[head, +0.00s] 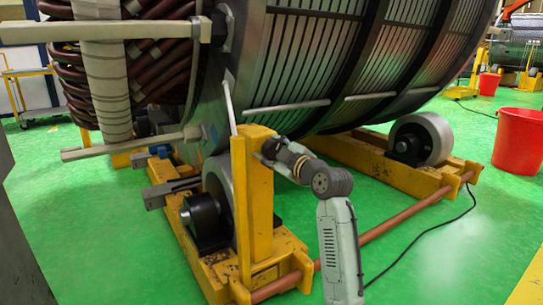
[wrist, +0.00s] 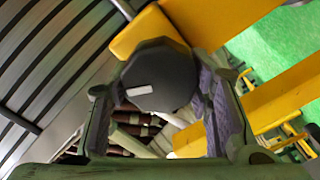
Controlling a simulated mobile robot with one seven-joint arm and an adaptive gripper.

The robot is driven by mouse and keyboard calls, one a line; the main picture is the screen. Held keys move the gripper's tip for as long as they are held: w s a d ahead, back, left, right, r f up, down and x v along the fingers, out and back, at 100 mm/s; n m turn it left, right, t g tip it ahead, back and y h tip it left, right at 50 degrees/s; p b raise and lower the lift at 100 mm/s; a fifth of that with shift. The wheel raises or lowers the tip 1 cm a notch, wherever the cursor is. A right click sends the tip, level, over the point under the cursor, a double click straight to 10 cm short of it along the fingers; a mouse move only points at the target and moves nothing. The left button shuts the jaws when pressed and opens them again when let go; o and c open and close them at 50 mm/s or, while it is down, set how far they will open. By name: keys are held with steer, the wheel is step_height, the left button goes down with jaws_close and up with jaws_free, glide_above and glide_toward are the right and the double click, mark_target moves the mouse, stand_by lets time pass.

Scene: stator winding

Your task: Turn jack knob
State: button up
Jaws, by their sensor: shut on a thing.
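The jack knob (wrist: 160,72) is dark grey and faceted, with a small white mark on its face, in the middle of the wrist view. My gripper (wrist: 158,98) is shut on it, with one finger on each side. In the head view my gripper (head: 270,150) is at the upper right side of the yellow jack post (head: 258,200). The knob cannot be clearly told apart from my gripper there. The yellow post also shows behind the knob in the wrist view (wrist: 145,30).
The large ribbed stator (head: 300,60) rests on rollers (head: 422,138) just above and behind my arm. A copper-coloured bar (head: 400,218) and a black cable (head: 440,232) run low at the right. A red bucket (head: 518,142) stands on the green floor at far right.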

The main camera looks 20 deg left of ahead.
steer(key=n+b, duration=0.2)
steer(key=n, duration=0.3)
steer(key=shift+f, duration=0.15)
steer(key=shift+n, duration=0.4)
steer(key=o, duration=1.1)
steer(key=shift+o, duration=0.2)
